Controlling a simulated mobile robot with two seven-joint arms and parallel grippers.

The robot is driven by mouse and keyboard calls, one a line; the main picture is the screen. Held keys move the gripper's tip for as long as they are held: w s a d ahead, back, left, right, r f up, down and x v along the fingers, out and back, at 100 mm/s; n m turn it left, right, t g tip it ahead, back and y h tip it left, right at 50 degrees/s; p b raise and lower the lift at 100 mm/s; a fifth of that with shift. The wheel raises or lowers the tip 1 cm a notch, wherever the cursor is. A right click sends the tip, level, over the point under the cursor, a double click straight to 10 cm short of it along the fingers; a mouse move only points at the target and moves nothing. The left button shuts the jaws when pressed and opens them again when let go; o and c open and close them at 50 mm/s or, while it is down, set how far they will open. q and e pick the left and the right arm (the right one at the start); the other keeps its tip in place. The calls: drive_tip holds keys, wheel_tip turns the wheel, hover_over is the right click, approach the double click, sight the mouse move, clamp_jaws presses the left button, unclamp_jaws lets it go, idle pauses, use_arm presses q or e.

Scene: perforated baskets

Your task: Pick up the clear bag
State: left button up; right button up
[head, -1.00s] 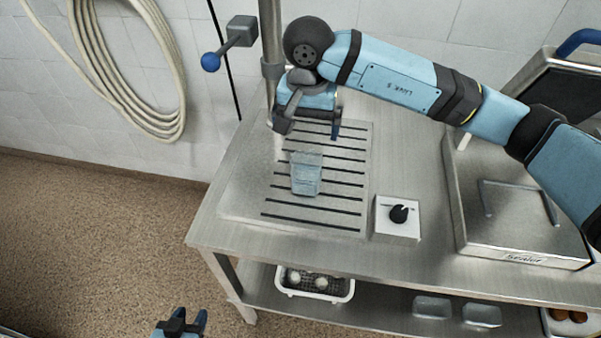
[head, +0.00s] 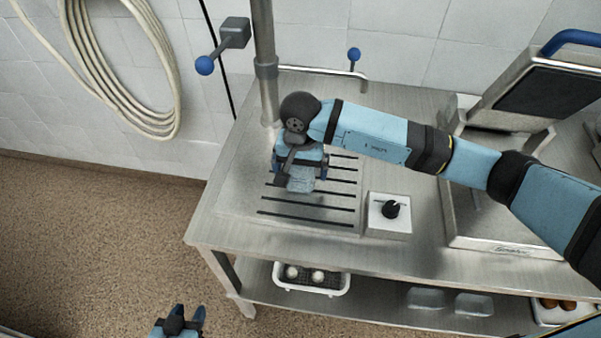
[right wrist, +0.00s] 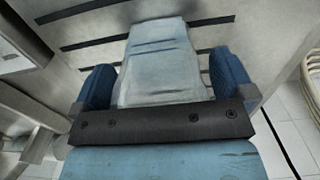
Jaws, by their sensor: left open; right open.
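The clear bag (head: 297,181) lies on the slotted drain area of the steel table and is partly hidden by my right gripper in the head view. In the right wrist view the pale, see-through bag (right wrist: 160,62) sits between the two blue fingers. My right gripper (head: 301,176) is open, with a finger on either side of the bag; whether the fingers touch it cannot be told. My left gripper (head: 184,316) is open and empty, low over the floor at the bottom of the head view, well away from the bag.
A white box with a black knob (head: 389,212) stands right of the slots. A sealer machine (head: 493,226) is further right. A vertical pipe (head: 265,70) rises behind. A white perforated basket (head: 312,278) and clear trays (head: 427,298) sit on the lower shelf.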

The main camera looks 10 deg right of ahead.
drive_tip(key=c, duration=1)
drive_tip(key=shift+r, duration=0.1)
